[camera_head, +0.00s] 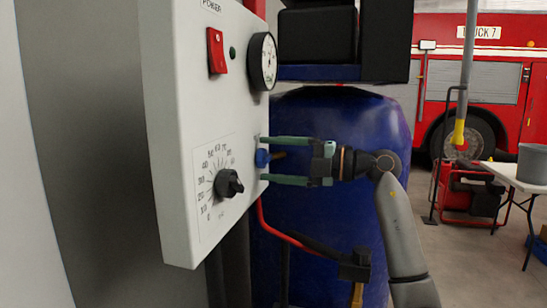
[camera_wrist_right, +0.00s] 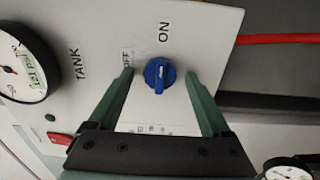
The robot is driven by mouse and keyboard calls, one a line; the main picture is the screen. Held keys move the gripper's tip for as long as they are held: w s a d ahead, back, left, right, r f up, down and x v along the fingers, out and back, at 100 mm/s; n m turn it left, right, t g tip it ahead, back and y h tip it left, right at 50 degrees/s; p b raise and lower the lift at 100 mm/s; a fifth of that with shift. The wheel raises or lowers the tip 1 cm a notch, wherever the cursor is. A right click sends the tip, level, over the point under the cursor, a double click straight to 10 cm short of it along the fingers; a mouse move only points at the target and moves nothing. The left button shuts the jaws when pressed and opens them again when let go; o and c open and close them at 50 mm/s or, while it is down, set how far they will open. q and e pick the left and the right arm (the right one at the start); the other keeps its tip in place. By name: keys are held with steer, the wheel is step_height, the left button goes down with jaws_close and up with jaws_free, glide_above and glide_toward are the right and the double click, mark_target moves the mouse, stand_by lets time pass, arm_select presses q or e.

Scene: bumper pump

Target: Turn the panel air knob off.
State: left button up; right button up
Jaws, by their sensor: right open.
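The blue air knob (camera_wrist_right: 158,76) sits on the white panel, with an "ON" label (camera_wrist_right: 163,33) and an "OFF" label (camera_wrist_right: 127,59) beside it in the wrist view. Its raised grip lies roughly in line with "ON". In the head view the knob (camera_head: 262,158) shows on the panel's right-hand face. My right gripper (camera_head: 264,158) is open, with its green fingers on either side of the knob; in the wrist view the gripper (camera_wrist_right: 160,73) shows gaps between each finger and the knob. My left gripper is not in view.
The white panel (camera_head: 180,130) also carries a black dial knob (camera_head: 228,184), a red switch (camera_head: 216,50) and a gauge (camera_head: 263,61). A blue tank (camera_head: 340,230) stands behind my right gripper. A red hose (camera_head: 285,236) runs below. A fire truck and a table (camera_head: 515,178) are farther right.

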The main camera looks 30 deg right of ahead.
steer(key=shift+w, duration=0.1)
jaws_close()
stand_by(0.7)
